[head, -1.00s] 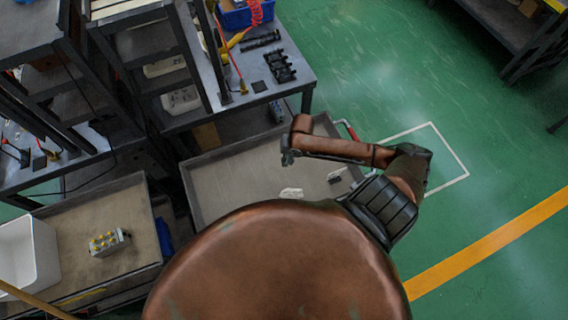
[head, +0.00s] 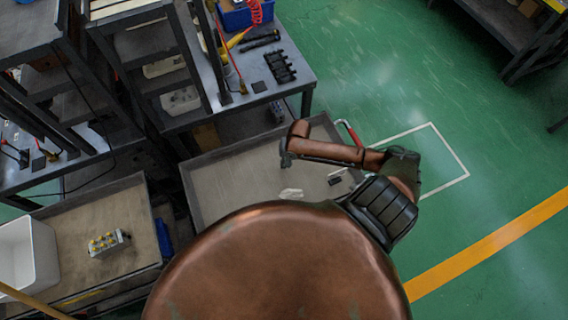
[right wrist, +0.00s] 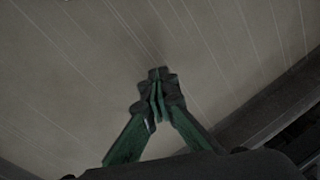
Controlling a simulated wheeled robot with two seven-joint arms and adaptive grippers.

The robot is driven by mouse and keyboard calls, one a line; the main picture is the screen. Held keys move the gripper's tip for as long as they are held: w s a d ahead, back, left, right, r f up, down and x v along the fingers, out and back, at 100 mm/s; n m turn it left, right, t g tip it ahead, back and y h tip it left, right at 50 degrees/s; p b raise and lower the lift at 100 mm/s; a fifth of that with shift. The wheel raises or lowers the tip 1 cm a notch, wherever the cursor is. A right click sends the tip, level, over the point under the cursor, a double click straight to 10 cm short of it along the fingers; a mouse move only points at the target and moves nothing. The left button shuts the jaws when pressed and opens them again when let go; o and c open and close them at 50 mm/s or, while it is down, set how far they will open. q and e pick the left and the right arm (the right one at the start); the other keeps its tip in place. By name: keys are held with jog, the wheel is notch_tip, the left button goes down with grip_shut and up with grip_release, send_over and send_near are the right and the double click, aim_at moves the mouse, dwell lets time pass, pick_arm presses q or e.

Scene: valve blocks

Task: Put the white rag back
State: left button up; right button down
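What looks like the white rag (head: 291,194) lies on the grey tray-topped cart (head: 215,189), partly hidden by my own rounded body. My right arm reaches over this cart from the right. My right gripper (head: 287,158) is above the cart's tray, up the picture from the rag and apart from it. In the right wrist view the green fingers of my right gripper (right wrist: 157,88) meet at their tips with nothing seen between them. My left gripper is not in view.
A small black item (head: 335,181) lies on the same tray. A second cart at left carries a white bin (head: 45,255) and a valve block (head: 108,242). A workbench with shelves (head: 290,88) stands behind. Green floor (head: 400,60) is open at right.

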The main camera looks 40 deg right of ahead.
jog(key=shift+f, duration=0.35)
jog(key=shift+c, duration=1.5)
grip_release()
jog(key=shift+r, duration=0.2)
notch_tip(320, 180, up, 12)
jog(key=s+d, duration=0.1)
jog(key=d, duration=0.1)
jog(key=shift+s+r+p, duration=0.25)
jog(key=shift+s+p, duration=0.05)
jog(key=shift+p, duration=0.15)
jog(key=shift+a, duration=0.15)
